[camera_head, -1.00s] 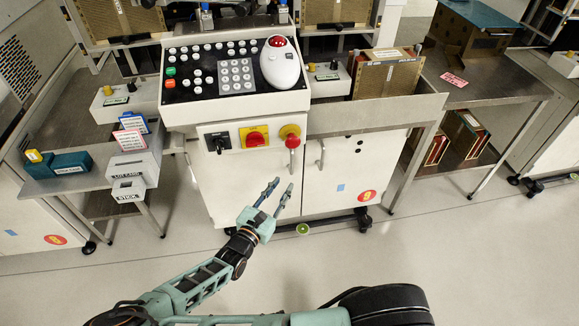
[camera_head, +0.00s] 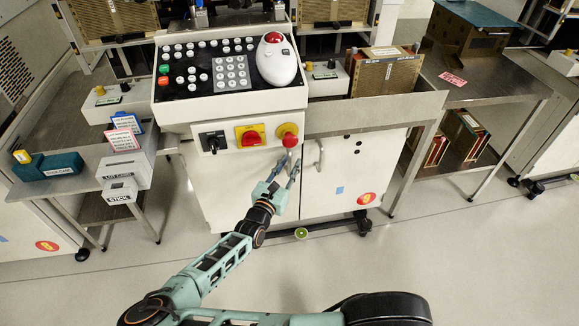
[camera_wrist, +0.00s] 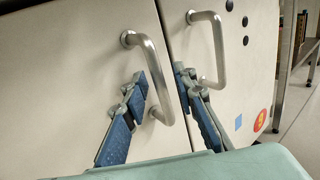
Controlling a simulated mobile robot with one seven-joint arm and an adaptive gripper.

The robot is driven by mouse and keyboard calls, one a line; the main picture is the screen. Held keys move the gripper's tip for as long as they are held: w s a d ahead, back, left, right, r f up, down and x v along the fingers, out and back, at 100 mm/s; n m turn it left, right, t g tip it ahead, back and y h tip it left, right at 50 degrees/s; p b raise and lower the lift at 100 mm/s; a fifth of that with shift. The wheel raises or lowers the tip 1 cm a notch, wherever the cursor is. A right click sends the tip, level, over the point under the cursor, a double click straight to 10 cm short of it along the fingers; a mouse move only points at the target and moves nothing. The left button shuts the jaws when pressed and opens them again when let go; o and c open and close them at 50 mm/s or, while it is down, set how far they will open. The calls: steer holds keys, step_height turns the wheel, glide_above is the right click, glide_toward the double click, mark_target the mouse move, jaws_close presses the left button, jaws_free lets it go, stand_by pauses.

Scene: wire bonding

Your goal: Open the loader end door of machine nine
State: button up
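The machine's white cabinet has two doors under the control panel. The left door (camera_head: 222,190) and right door (camera_head: 345,175) each carry a bent metal bar handle. In the wrist view, the left handle (camera_wrist: 152,55) stands upright near the seam, and the right handle (camera_wrist: 219,45) is across it. My gripper (camera_head: 287,168) is open at the cabinet front, below the red knob; it also shows in the wrist view (camera_wrist: 159,75). Its fingers appear on either side of the left handle's bar; contact cannot be told. Both doors look shut. A round orange sticker (camera_wrist: 261,120) marks the right door; its numeral is unclear.
The control panel (camera_head: 228,70) with a red-and-yellow switch (camera_head: 250,136) and a red knob (camera_head: 289,139) juts out above the doors.

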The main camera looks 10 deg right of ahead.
steer(key=shift+c, duration=0.3)
jaws_close()
